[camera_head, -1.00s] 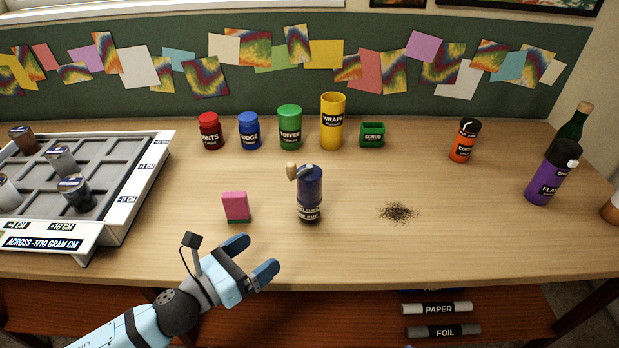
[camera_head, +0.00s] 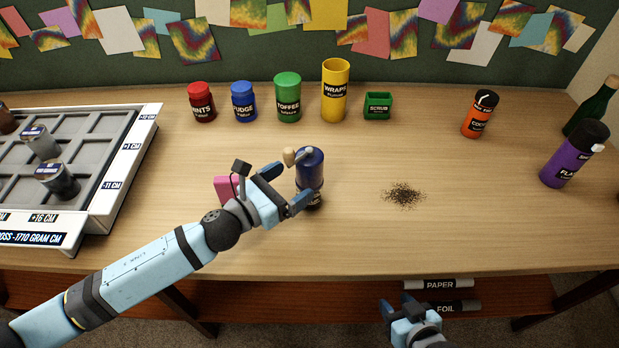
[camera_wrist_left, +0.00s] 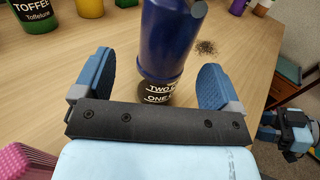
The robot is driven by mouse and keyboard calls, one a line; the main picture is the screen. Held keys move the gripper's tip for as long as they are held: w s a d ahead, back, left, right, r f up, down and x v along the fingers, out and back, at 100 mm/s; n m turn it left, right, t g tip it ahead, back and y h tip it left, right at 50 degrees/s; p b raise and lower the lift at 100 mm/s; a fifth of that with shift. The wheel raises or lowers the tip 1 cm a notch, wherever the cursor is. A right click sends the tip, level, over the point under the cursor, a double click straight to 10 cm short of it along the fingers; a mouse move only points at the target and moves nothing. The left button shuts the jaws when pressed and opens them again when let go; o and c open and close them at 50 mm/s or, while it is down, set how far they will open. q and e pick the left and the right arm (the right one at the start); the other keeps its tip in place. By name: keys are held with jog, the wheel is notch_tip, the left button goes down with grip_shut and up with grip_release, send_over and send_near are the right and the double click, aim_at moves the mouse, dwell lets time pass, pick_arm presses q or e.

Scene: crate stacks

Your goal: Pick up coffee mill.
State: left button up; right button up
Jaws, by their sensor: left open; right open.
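The coffee mill (camera_head: 311,170) is a dark blue cylinder with a crank and a tan knob on top. It stands upright on the table. My left gripper (camera_head: 290,188) is open at the mill's left and near side, and its fingers hide part of the mill. In the left wrist view the mill (camera_wrist_left: 168,45) stands between or just beyond the two open fingers (camera_wrist_left: 155,85), with gaps at both sides. My right gripper (camera_head: 396,308) is open and empty below the table's front edge.
Dark grounds (camera_head: 404,195) lie spilled right of the mill. A compartment tray (camera_head: 128,170) is at left. Several jars line the back, including a green toffee jar (camera_head: 288,100). The front right table is clear.

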aim_at(299, 180)
pick_arm(q)
jog(key=x, duration=0.5)
jog(key=shift+s+d+f, duration=0.1)
jog(key=shift+d+f, duration=0.1)
jog(key=shift+d, duration=0.1)
jog(key=c, duration=1.1)
jog(key=shift+c, duration=0.2)
jog(key=shift+r, duration=0.15)
